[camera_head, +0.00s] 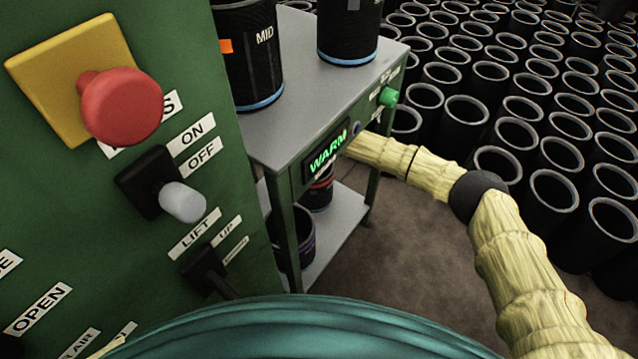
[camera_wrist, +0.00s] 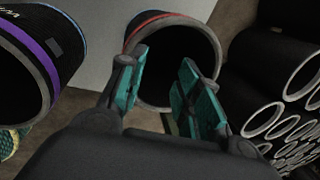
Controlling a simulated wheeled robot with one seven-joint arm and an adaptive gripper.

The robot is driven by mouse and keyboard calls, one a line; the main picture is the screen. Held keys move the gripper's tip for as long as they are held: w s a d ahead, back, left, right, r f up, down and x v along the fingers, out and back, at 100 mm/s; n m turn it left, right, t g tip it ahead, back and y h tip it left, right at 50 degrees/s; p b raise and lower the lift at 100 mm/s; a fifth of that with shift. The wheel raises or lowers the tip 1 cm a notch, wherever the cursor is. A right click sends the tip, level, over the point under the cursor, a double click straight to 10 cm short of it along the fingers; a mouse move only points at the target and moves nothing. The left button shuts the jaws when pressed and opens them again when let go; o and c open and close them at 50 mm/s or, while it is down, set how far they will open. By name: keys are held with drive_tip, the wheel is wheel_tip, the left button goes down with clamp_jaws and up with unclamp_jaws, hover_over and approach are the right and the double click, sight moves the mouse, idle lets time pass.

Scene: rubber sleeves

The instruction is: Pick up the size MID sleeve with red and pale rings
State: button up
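A black sleeve with a red band (camera_wrist: 152,24) lies ahead of my gripper in the wrist view, its round open mouth towards me. It also shows in the head view as a dark sleeve with red and pale rings (camera_head: 321,184) on the lower shelf, partly hidden by the bench. No size label shows on it. My gripper (camera_wrist: 160,92) is open, its two teal-padded fingers apart in front of the sleeve's mouth, overlapping its rim in the picture. I cannot tell whether they touch it. The head view does not show my gripper; the bench hides it.
A purple-banded sleeve (camera_wrist: 38,62) is close on the left. The grey lower shelf (camera_head: 335,232) sits under a green bench with a lit WARM sign (camera_head: 327,152). A blue-ringed MID sleeve (camera_head: 250,60) stands on top. Many black sleeves (camera_head: 465,118) fill the floor at right.

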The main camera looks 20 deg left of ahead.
drive_tip(key=s+g, duration=0.1)
drive_tip(key=s+m+g, duration=0.1)
drive_tip(key=s, duration=0.1)
drive_tip(key=shift+a+r, duration=0.1)
drive_tip(key=shift+a, duration=0.25)
wheel_tip(320, 180, down, 11)
drive_tip(key=b, duration=0.3)
drive_tip(key=shift+r, duration=0.2)
clamp_jaws()
drive_tip(key=shift+r, duration=0.1)
